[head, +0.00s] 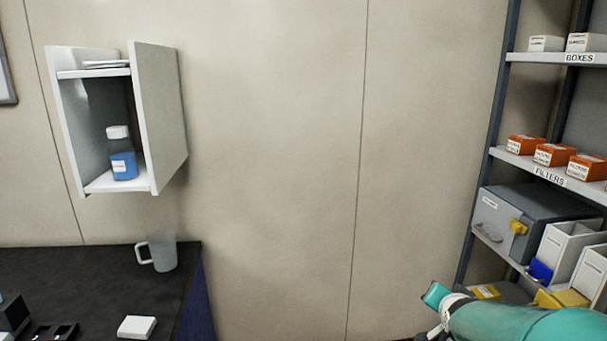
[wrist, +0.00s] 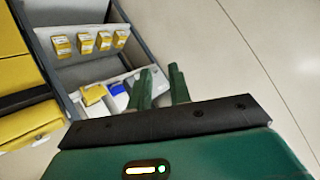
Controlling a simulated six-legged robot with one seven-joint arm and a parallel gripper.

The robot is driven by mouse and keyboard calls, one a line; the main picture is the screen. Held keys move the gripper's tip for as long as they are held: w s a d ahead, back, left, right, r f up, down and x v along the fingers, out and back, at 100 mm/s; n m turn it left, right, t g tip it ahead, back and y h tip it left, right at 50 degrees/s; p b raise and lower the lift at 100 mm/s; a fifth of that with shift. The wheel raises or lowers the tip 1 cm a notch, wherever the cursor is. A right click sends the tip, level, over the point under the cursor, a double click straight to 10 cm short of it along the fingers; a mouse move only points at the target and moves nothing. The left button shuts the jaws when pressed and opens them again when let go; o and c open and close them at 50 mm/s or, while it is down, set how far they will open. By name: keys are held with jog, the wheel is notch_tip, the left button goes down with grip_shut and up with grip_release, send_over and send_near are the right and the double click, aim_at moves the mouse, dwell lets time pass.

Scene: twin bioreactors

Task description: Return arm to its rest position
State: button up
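My arm (head: 530,318) shows as a teal link at the lower right of the head view, in front of the lower part of the shelf rack. In the wrist view, my gripper (wrist: 161,72) has two dark green fingers standing apart with nothing between them. It is open and empty. Behind the fingers in that view are a shelf with small yellow boxes and the pale floor or wall. The gripper fingers cannot be made out in the head view.
A shelf rack (head: 558,178) with orange filter boxes and a grey case (head: 530,215) stands at right. A white wall cabinet (head: 160,115) holds a blue-filled bottle (head: 123,163). A mug (head: 163,252) stands on the dark bench (head: 90,265). The wall between is clear.

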jog(key=s+a+r+n+g+y, duration=0.1)
jog(key=s+a+n, duration=0.3)
jog(key=s+a, duration=0.4)
jog(key=s+a+r+n+g+y, duration=0.2)
jog(key=s+a, duration=0.6)
jog(key=s, duration=0.6)
jog(key=r+n+g, duration=0.1)
jog(key=n+g, duration=0.1)
jog(key=n, duration=0.1)
jog(key=shift+s+r+y, duration=0.25)
jog(key=shift+r+y, duration=0.05)
jog(key=shift+d, duration=0.15)
